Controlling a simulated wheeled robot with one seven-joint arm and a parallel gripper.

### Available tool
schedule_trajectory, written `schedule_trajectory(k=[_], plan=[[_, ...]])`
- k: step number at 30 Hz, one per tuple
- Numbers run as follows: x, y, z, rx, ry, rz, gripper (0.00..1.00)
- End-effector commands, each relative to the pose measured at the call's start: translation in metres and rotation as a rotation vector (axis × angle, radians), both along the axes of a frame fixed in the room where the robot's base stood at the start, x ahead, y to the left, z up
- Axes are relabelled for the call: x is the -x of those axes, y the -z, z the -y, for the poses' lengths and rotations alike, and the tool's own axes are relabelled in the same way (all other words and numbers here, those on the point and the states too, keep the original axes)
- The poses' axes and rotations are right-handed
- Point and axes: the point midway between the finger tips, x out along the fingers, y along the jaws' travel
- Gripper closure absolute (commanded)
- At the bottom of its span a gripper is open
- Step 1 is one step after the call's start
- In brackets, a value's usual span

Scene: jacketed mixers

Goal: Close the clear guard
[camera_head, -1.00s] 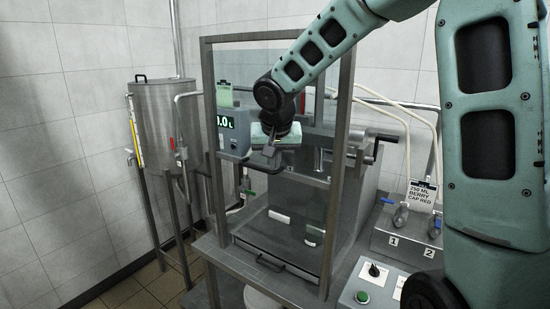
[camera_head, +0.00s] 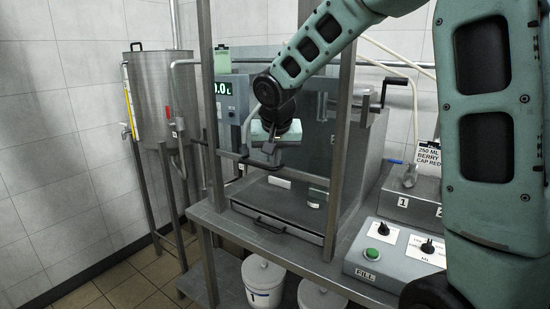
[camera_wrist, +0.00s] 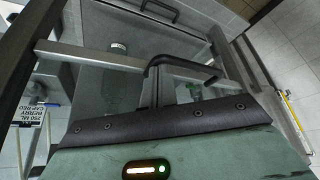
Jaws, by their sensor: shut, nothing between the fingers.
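The clear guard (camera_head: 318,120) is a see-through sheet between two grey metal uprights in the head view. Its lower cross bar (camera_head: 312,173) hangs above the machine's table, with a gap below it. The bar also crosses the wrist view (camera_wrist: 90,58). My gripper (camera_head: 270,148) is shut and empty at the middle of this bar. In the wrist view my gripper (camera_wrist: 168,85) is beside the bar, near a dark bent handle (camera_wrist: 190,68). I cannot tell whether the fingers touch the bar or handle. My forearm hides part of the guard's upper area.
A steel tank (camera_head: 160,95) stands at the left. A display box (camera_head: 228,100) is behind the guard. A control box with a green button (camera_head: 383,228) and a valve block (camera_head: 410,203) are at the right. A white bucket (camera_head: 262,280) stands under the table (camera_head: 345,275).

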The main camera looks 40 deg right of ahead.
Motion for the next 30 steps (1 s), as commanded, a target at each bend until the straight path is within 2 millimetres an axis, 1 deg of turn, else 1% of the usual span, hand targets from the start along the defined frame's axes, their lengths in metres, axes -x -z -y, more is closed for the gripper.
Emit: schedule_trajectory(k=[1,9,15,21,25,30], plan=[[0.0,0.026,-0.001,0.0,-0.002,-0.001,1.0],[0.0,0.09,-0.001,0.001,-0.001,-0.002,1.0],[0.0,0.132,-0.001,0.0,-0.001,-0.001,1.0],[0.0,0.162,0.0,0.0,-0.001,-0.001,1.0],[0.0,0.173,0.0,-0.001,0.0,-0.001,1.0],[0.0,0.18,0.0,0.0,0.0,-0.001,1.0]])
